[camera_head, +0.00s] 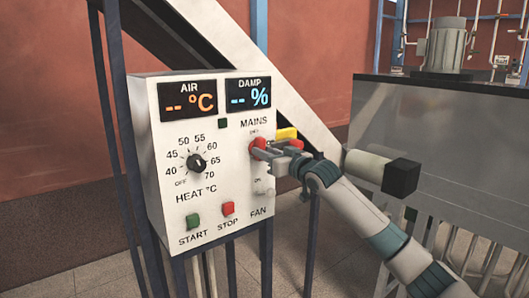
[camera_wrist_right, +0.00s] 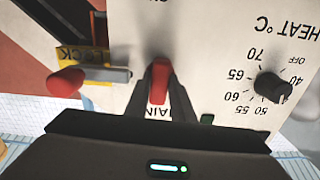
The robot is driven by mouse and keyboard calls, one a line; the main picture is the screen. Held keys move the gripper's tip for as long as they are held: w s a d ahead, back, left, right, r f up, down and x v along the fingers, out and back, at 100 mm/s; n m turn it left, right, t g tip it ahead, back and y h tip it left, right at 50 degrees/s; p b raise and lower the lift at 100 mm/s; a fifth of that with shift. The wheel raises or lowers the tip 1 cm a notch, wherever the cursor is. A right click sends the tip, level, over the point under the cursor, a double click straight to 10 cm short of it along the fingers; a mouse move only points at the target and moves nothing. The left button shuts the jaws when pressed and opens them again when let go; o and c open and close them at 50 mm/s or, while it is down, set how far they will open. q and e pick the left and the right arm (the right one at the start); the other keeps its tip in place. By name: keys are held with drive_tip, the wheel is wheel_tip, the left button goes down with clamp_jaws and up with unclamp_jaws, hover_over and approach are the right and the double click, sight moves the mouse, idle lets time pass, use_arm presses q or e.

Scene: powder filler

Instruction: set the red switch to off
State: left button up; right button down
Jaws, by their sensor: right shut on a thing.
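The red switch (camera_head: 259,142) sticks out of the white control panel under the MAINS label, at the panel's upper right in the head view. My right gripper (camera_head: 263,152) reaches it from the right and is at the panel. In the right wrist view, which is upside down, the red switch (camera_wrist_right: 158,85) stands between the two dark fingertips of my right gripper (camera_wrist_right: 159,92), shut on it. The small marking by the switch is too blurred to read, and I cannot tell its setting. My left gripper is not in view.
A yellow lock plate (camera_head: 286,133) and a red-ended pin (camera_wrist_right: 66,82) sit close beside the switch. The panel (camera_head: 170,220) also carries a heat knob (camera_head: 196,163), a green START button (camera_head: 193,221), a red STOP button (camera_head: 228,209) and a fan switch (camera_head: 265,193).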

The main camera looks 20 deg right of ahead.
drive_tip(key=shift+n, duration=0.5)
drive_tip(key=c, duration=1.5)
unclamp_jaws()
drive_tip(key=shift+s, duration=0.1)
drive_tip(key=b+v, duration=0.6)
drive_tip(key=v, duration=1.1)
drive_tip(key=shift+b, duration=0.3)
drive_tip(key=shift+d, duration=0.1)
